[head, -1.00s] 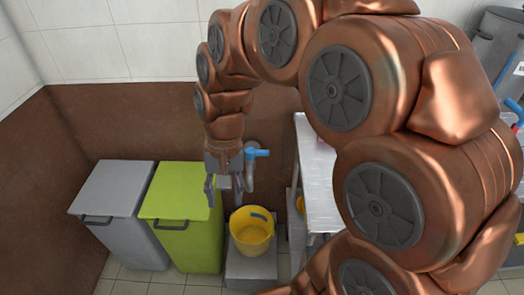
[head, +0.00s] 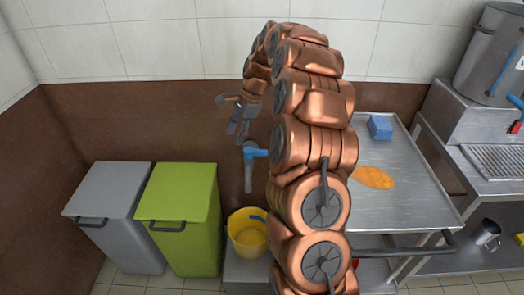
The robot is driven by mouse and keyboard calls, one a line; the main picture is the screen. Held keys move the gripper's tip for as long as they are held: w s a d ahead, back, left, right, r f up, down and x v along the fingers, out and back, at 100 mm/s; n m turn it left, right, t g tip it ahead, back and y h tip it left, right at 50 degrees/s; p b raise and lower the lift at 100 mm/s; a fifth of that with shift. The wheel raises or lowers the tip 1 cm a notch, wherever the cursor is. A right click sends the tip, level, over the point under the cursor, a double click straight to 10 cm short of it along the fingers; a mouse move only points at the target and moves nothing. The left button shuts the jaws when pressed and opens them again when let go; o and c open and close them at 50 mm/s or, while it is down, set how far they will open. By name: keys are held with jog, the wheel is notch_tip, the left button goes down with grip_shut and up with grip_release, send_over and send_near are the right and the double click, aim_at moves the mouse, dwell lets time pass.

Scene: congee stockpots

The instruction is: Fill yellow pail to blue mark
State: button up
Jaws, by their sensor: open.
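The yellow pail (head: 239,245) stands on a low grey block (head: 240,279) under a wall tap (head: 248,178). A blue mark (head: 258,218) shows on the inside of its far wall near the rim. The pail's right side is partly hidden by my arm, and I cannot tell how much water it holds. The tap has a grey downward spout and a blue lever (head: 257,152) pointing right. My gripper (head: 238,130) is open and empty, just above the tap and apparently clear of the lever.
A grey bin (head: 115,215) and a green bin (head: 180,215) stand left of the pail. A steel table (head: 410,195) on the right holds a blue sponge (head: 380,127) and an orange spill (head: 373,177). A large steel pot (head: 490,55) stands at the far right.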

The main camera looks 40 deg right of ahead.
aim_at(261, 150)
jog(key=w+d+f+m+t+b, duration=0.1)
jog(key=w+d+f+m, duration=0.1)
jog(key=d+f+m, duration=0.45)
jog(key=w+d+f+m, duration=0.1)
jog(key=d+f, duration=0.2)
jog(key=d, duration=0.6)
jog(key=shift+n+h, duration=0.25)
jog(key=shift+h, duration=0.05)
jog(key=shift+d+p+x, duration=0.15)
jog(key=shift+p+x, duration=0.1)
jog(key=shift+x, duration=1.75)
jog(key=shift+d+p+x, duration=0.15)
jog(key=shift+p+x, duration=0.05)
jog(key=shift+x, duration=1.8)
jog(key=shift+w+f, duration=0.1)
jog(key=shift+w, duration=0.05)
grip_shut()
